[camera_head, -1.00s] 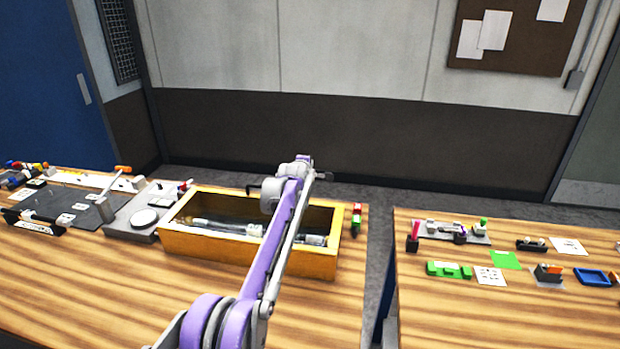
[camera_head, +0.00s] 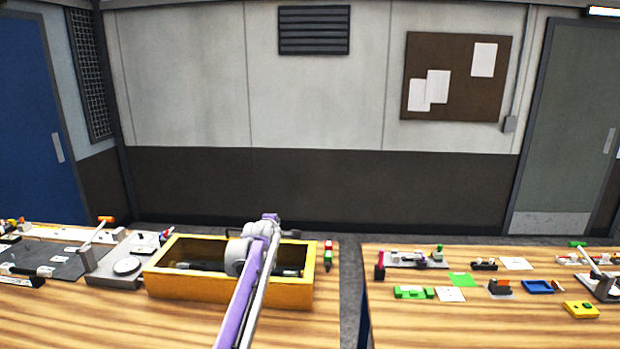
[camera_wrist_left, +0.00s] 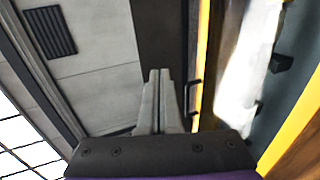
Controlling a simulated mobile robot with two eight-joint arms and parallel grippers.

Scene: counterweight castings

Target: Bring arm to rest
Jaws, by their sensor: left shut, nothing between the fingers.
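My left arm reaches in from the bottom of the head view, with its wrist over the yellow box (camera_head: 228,289). The fingertips of my left gripper are hidden behind the wrist there. In the left wrist view the two grey fingers of my left gripper (camera_wrist_left: 158,76) are pressed together with nothing between them. The box's yellow edge (camera_wrist_left: 203,62) runs just to the right of the fingers. My right gripper is in neither view.
Dark cylindrical parts lie inside the box, partly hidden by my arm. A grey fixture with a round disc (camera_head: 127,266) stands left of the box. A red and green item (camera_head: 328,254) is at its right. A gap separates the right table (camera_head: 420,325), which holds several small items.

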